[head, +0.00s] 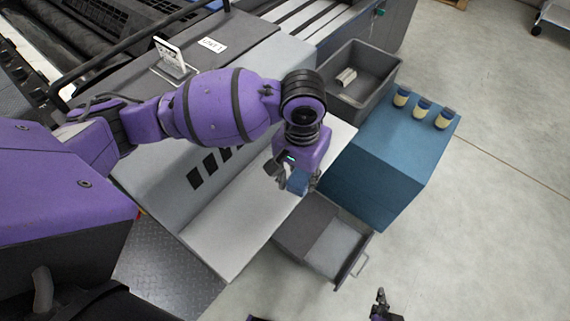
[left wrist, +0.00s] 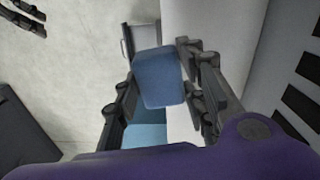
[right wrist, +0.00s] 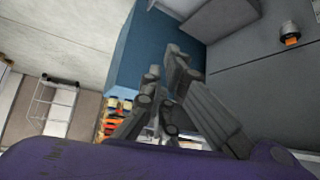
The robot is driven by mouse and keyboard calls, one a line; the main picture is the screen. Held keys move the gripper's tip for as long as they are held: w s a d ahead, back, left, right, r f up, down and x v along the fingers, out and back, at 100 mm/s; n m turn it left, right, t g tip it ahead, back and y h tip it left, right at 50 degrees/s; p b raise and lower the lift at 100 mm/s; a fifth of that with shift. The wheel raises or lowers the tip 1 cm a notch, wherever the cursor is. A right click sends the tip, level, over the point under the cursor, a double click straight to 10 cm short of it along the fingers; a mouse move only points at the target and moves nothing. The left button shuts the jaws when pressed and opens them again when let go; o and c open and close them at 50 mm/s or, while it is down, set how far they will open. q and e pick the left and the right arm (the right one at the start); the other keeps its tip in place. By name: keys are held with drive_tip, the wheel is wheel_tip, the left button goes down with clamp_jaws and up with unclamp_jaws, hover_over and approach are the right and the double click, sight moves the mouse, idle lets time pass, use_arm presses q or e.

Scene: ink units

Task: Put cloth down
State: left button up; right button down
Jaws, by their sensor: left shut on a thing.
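A blue cloth (head: 297,181) is between the fingers of my left gripper (head: 291,180), above the right edge of the light grey ledge and near the open drawer. In the left wrist view the cloth (left wrist: 160,78) looks like a flat rounded pad, with a finger on each side. My left gripper (left wrist: 157,95) is shut on it. My right gripper (head: 381,300) is low in the head view, over the floor and apart from the cloth. In the right wrist view its fingers (right wrist: 164,68) are close together and hold nothing visible; whether they touch is unclear.
An open grey drawer (head: 359,252) lies below the cloth. A blue cabinet (head: 375,185) stands to the right, with three small yellow-and-blue jars (head: 421,108) on top. A grey bin (head: 392,83) holding a small light object is behind it. The floor (head: 490,230) at right is clear.

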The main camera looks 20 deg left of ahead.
use_arm(q)
drive_tip(key=w+d+r+m, duration=0.1)
drive_tip(key=d+r+m, duration=0.1)
drive_tip(key=d+r, duration=0.15)
drive_tip(key=w+a+f, duration=0.3)
drive_tip(key=w+a+f+b, duration=0.1)
drive_tip(key=w+a+f, duration=0.1)
drive_tip(key=a+f, duration=0.1)
drive_tip(key=w+a+f, duration=0.3)
drive_tip(key=f, duration=0.1)
drive_tip(key=shift+w, duration=0.3)
drive_tip(key=f, duration=0.3)
drive_tip(key=shift+w+a+f+b, duration=0.15)
drive_tip(key=shift+a+b, duration=0.1)
drive_tip(key=shift+b, duration=0.1)
drive_tip(key=shift+f, duration=0.3)
drive_tip(key=shift+f, duration=0.1)
drive_tip(key=o, duration=1)
drive_tip(key=shift+w, duration=0.1)
